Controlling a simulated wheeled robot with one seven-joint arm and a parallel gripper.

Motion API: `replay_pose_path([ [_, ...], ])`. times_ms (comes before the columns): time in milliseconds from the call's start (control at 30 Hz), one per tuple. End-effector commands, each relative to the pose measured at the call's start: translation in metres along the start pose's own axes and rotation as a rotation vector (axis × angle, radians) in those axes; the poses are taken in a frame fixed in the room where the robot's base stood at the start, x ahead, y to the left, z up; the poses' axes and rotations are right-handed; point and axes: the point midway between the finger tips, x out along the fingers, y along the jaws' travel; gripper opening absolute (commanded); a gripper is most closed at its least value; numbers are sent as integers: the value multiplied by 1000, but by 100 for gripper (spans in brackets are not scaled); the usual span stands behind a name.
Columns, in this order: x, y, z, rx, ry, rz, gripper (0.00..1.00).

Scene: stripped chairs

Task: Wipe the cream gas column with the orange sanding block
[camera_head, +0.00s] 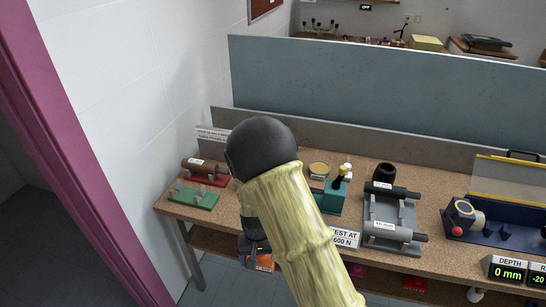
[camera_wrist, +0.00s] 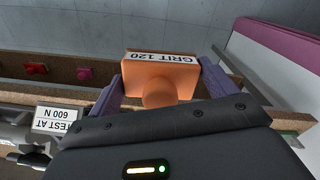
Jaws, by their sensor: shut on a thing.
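My gripper (camera_wrist: 160,76) is shut on the orange sanding block (camera_wrist: 158,70), one purple finger on each side. The block's white label reads "GRIT 120", upside down in the wrist view. In the head view a bit of the orange block (camera_head: 262,263) shows past my arm, by the bench's front edge. My pale yellow arm and its black joint hide most of my gripper and the middle of the bench there. I cannot make out a cream gas column in either view; it may be hidden behind my arm.
The cork-topped bench (camera_head: 450,247) bears a red cradle (camera_head: 207,178) with a brown cylinder, an empty-looking green cradle (camera_head: 194,196), a teal device (camera_head: 331,197), a grey stand (camera_head: 391,217) with dark cylinders and a blue fixture (camera_head: 497,226). A white wall stands left.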

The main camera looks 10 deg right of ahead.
Motion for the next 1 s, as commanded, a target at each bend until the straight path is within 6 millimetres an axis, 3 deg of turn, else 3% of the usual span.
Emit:
replay_pose_path([
  [167,18,29,-14,-2,-3,1,66],
  [533,73,118,-39,-26,-6,-18,66],
  [700,80,131,-41,-35,-2,-23,66],
  [1000,80,131,-41,-35,-2,-23,66],
])
